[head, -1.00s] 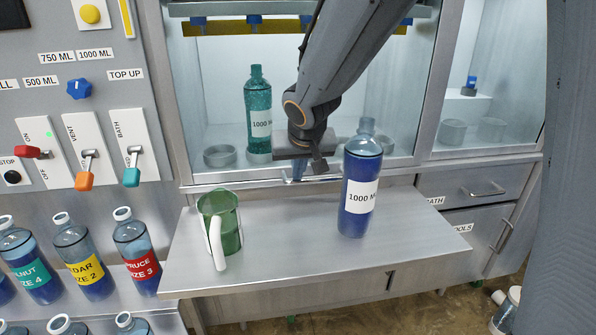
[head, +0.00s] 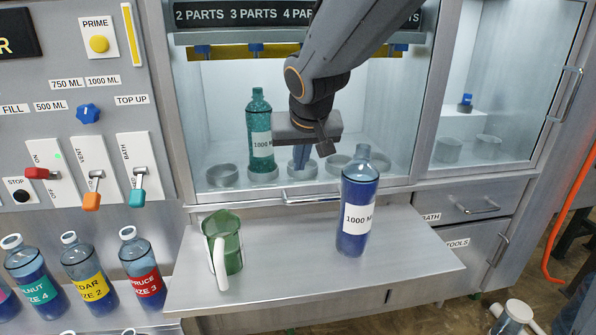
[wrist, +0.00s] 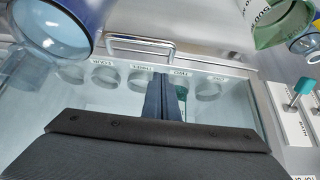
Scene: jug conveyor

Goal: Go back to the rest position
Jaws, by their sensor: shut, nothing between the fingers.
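My gripper (head: 301,160) hangs in front of the glass cabinet, above the back of the steel shelf, with its fingers together and empty. In the wrist view the closed fingers (wrist: 167,98) point toward the row of round holders behind the glass. No object touches it. A blue-filled bottle (head: 357,205) labelled 1000 M stands upright on the shelf, to the right of my gripper. A green jug (head: 231,243) with a white handle stands on the shelf at left. A teal bottle (head: 259,130) stands in a holder inside the cabinet.
The steel shelf (head: 290,250) is clear between jug and bottle. A panel with a red lever (head: 40,173), orange lever (head: 92,199) and teal lever (head: 138,196) is at left. Several labelled bottles (head: 88,272) stand below it. A cabinet handle (head: 310,196) lies close to my gripper.

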